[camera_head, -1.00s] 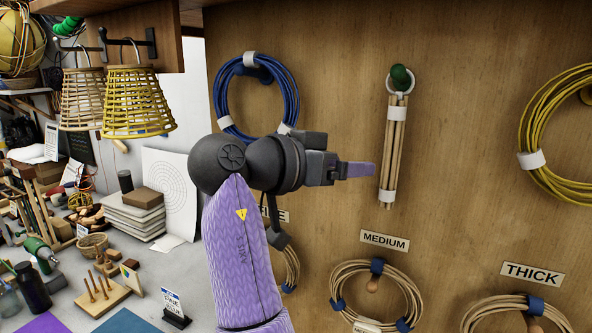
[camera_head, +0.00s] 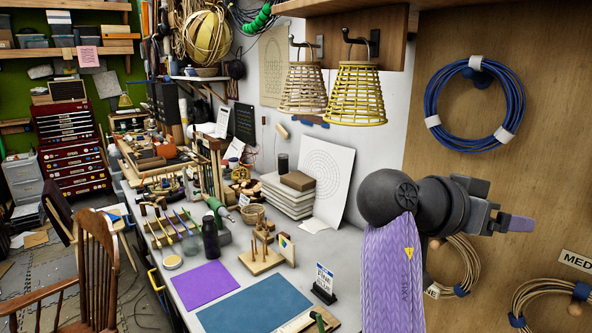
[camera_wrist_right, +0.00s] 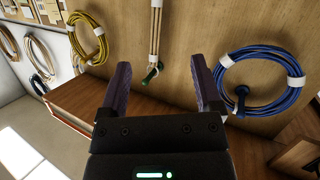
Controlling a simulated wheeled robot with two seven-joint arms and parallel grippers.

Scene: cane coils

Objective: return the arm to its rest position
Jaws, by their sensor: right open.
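My right gripper (camera_head: 512,223) is raised in front of the wooden board at the right of the head view, with its purple fingers pointing right. In the right wrist view the gripper (camera_wrist_right: 160,85) shows two purple fingers spread apart with nothing between them. Beyond them a bundle of straight canes (camera_wrist_right: 155,30) hangs on the board, apart from the fingers. A blue coil (camera_head: 474,103) hangs on a peg above the gripper; it also shows in the right wrist view (camera_wrist_right: 262,72). My left gripper is in neither view.
A wooden board (camera_head: 440,50) fills the right side, with cane coils (camera_head: 457,265) hanging low on it. Two woven lampshades (camera_head: 355,95) hang from a shelf. A cluttered workbench runs left, with a purple mat (camera_head: 203,284) and a blue mat (camera_head: 255,305). A wooden chair (camera_head: 95,250) stands at left.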

